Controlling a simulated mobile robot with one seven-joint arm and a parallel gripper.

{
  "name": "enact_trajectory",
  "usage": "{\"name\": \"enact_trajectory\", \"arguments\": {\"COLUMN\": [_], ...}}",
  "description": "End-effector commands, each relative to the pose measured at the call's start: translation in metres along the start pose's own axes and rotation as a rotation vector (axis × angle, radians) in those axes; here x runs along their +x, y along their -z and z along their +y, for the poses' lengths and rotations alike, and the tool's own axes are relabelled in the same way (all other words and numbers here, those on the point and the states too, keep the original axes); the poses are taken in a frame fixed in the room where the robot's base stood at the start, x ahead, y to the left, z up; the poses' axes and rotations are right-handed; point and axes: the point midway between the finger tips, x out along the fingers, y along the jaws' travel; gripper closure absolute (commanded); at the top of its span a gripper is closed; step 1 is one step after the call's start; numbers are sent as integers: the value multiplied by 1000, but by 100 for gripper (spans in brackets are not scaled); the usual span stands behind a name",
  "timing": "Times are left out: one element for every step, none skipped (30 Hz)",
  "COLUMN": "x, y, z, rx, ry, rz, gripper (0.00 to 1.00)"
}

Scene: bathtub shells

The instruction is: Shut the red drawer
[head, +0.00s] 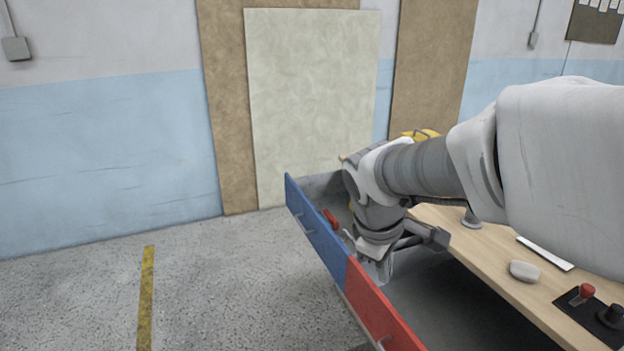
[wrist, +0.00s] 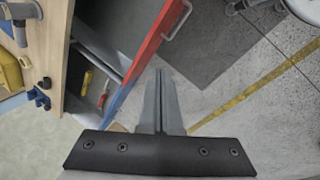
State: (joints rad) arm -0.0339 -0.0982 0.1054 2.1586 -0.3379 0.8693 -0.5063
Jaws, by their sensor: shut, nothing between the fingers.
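The red drawer (head: 378,310) is open, its front panel out from the wooden-topped bench, with a metal handle on the outer face. The red front (wrist: 155,40) and its handle (wrist: 179,19) also show in the wrist view. My gripper (head: 384,276) is near the joint between the red front and the blue drawer front. In the wrist view my gripper (wrist: 162,74) has its fingers together and empty, just to the right of the red front, on the handle side in the picture. I cannot tell whether it touches the panel.
The blue drawer (head: 318,232) beside it is also open, with a red-handled tool (head: 331,219) inside. The floor in front of the drawers is clear.

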Motion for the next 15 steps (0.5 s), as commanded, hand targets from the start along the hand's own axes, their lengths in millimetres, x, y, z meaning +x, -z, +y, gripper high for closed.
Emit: {"name": "enact_trajectory", "arguments": {"x": [16,24,34,42,50,62,71,80,92,102,112,125,135,146,159], "y": [11,17,25,31,37,45,51,57,64,70,76,83,89,94,100], "z": [3,5,8,10,11,13,13,14,15,14,14,13,12,11,9], "rx": [-78,-126,-187,-235,-281,-343,-391,-437,-499,-545,-590,-653,-698,-744,-802], "ry": [7,9,11,13,16,21,24,29,34,39,44,52,58,64,72], "rz": [-23,-34,-47,-57,-67,-78,-87,-94,-104,-111,-116,-124,-129,-133,-139], "gripper": [100,100,100,100,100,100,100,100,100,100,100,100,100,100,100]}}
